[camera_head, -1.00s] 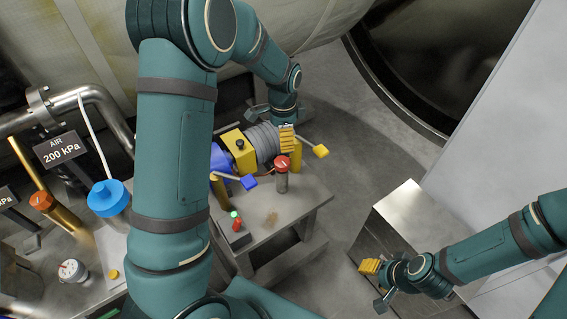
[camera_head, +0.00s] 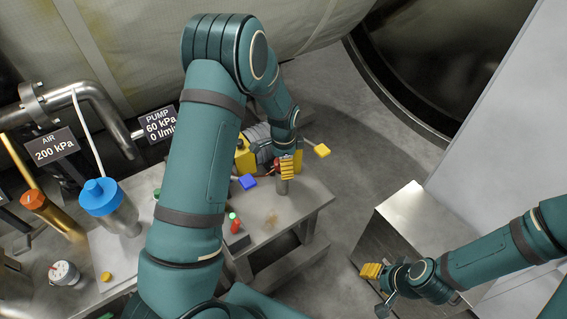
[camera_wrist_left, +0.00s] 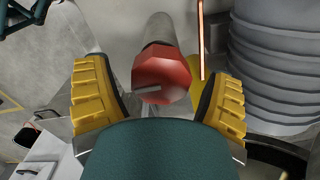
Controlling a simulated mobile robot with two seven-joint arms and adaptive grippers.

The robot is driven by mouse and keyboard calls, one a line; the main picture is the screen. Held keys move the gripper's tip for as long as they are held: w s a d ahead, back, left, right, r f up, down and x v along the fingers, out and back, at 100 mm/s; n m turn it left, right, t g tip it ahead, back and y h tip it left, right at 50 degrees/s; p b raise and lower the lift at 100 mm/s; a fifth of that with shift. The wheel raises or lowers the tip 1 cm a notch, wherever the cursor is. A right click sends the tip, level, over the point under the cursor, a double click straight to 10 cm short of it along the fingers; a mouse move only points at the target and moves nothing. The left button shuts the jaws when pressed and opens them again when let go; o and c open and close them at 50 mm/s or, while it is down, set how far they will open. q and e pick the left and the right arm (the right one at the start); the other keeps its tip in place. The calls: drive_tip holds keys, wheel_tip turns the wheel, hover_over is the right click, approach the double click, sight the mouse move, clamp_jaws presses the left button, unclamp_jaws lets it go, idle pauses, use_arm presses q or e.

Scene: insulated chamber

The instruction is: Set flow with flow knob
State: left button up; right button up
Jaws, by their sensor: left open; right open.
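The red flow knob (camera_wrist_left: 163,78) sits on top of a metal post. In the left wrist view it lies between the two yellow fingers of my left gripper (camera_wrist_left: 160,98), with gaps on both sides. In the head view my left gripper (camera_head: 285,168) is at the post's top and covers most of the red knob (camera_head: 277,164). My left gripper is open. A pump sign (camera_head: 159,124) reads 60 kPa and 0 l/min. My right gripper (camera_head: 376,286) is open and empty beside a metal box at the lower right.
A ribbed grey cylinder (camera_wrist_left: 275,65) stands close right in the wrist view. A blue-capped valve (camera_head: 103,197) is at the left.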

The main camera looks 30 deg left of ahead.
use_arm(q)
drive_tip(key=c, duration=1.2)
